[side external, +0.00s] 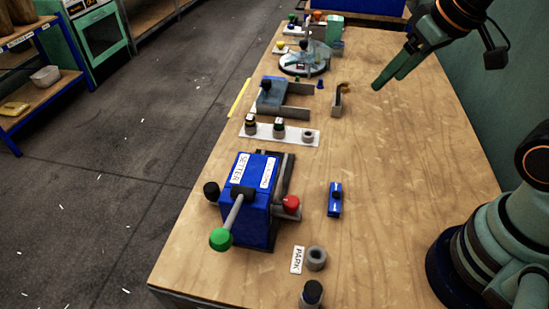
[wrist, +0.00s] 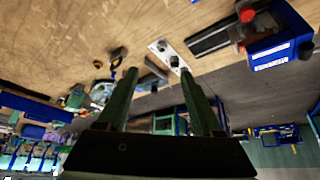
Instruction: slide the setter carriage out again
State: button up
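The setter (side external: 257,200) is a blue press box with a SETTER label near the table's left edge. It also shows at the upper right of the wrist view (wrist: 278,48). A green-knobbed lever (side external: 221,238) slants out of its front, and a black knob is on its left. A red knob (side external: 291,204) stands at its right side beside the dark rail (side external: 285,172); I cannot tell clearly how far the carriage sits inside. My gripper (side external: 378,85) is above the far right of the table, well away from the setter. In the wrist view its fingers (wrist: 158,76) are apart and empty.
A white strip (side external: 265,134) with three posts lies behind the setter, then a blue-grey fixture (side external: 270,98) and a brown hook (side external: 341,92). A blue block (side external: 335,200), a grey ring (side external: 316,258) by the PARK label and a black-topped cylinder (side external: 312,292) stand nearer.

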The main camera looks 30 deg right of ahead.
jog(key=w+a+r+n+g, duration=0.2)
jog(key=w+a+n, duration=0.1)
jog(key=w+a, duration=0.4)
jog(key=n+g, duration=0.3)
jog(key=n, duration=0.6)
send_over(211, 187)
notch_tip(211, 187, down, 12)
notch_tip(211, 187, down, 11)
jog(key=shift+f, duration=0.2)
grip_shut()
